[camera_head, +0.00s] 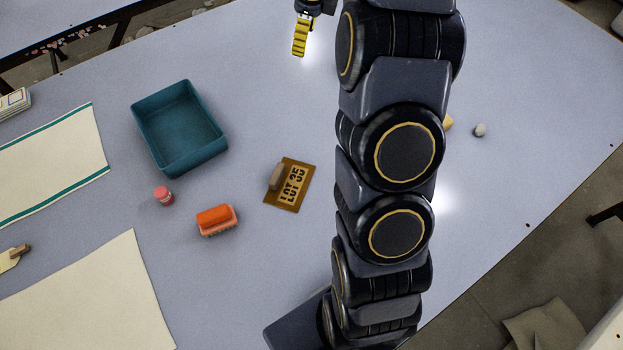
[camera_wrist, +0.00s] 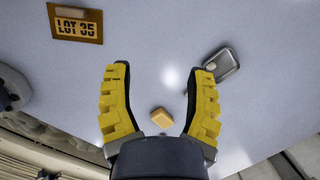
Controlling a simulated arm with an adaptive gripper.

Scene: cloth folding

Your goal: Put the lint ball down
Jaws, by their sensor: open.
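A small grey, roundish thing (camera_head: 480,130) lies on the table at the right in the head view. It looks like the lint ball, but it is too small to be sure. My gripper (camera_wrist: 161,68) is open in the wrist view, with nothing between its yellow fingers at the tips. In the head view one yellow finger (camera_head: 301,38) shows at the top, far from the grey thing. A grey metallic tray-like thing (camera_wrist: 227,63) lies beyond the right finger in the wrist view, with a small pale thing (camera_wrist: 210,66) at its edge.
A yellow block (camera_wrist: 162,117) lies on the table, partly hidden by my arm in the head view (camera_head: 449,122).

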